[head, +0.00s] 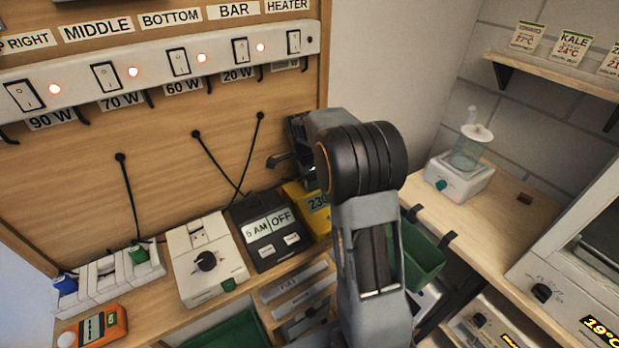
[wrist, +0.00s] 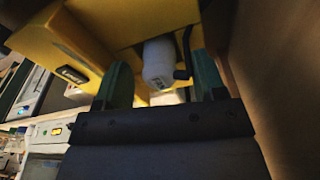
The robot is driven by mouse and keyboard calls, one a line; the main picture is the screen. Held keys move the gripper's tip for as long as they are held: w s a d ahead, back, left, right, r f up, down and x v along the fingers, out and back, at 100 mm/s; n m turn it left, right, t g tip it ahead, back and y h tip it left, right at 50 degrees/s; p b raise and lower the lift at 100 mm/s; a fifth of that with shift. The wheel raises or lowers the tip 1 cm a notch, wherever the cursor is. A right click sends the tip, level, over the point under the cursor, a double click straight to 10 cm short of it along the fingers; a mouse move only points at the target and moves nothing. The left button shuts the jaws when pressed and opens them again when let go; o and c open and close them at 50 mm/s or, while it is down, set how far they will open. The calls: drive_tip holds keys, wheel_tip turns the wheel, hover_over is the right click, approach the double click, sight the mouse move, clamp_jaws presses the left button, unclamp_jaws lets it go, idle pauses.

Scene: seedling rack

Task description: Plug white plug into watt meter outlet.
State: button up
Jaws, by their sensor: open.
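The yellow watt meter (head: 315,207) stands on the bench at the board's right end, partly hidden behind my arm. Its yellow body fills the top of the wrist view (wrist: 82,62). The white plug (wrist: 158,66) shows there with its end against or very close to the yellow body; I cannot tell how deep it sits. My gripper (wrist: 162,60) is open, with one green finger on each side of the plug and a visible gap on the left. In the head view my arm hides the plug and fingertips.
A black timer (head: 268,232) and a white dial box (head: 207,260) stand left of the meter. A power strip (head: 103,275) with blue and green plugs is further left. A green bin (head: 422,255) hangs right of my arm. A dark cord (wrist: 185,55) runs beside the plug.

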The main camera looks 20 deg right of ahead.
wheel_tip(320, 180, up, 12)
drive_tip(key=a, duration=0.1)
drive_tip(key=shift+a+b, duration=0.2)
drive_tip(key=shift+b, duration=0.2)
idle(0.3)
drive_tip(key=shift+w, duration=0.1)
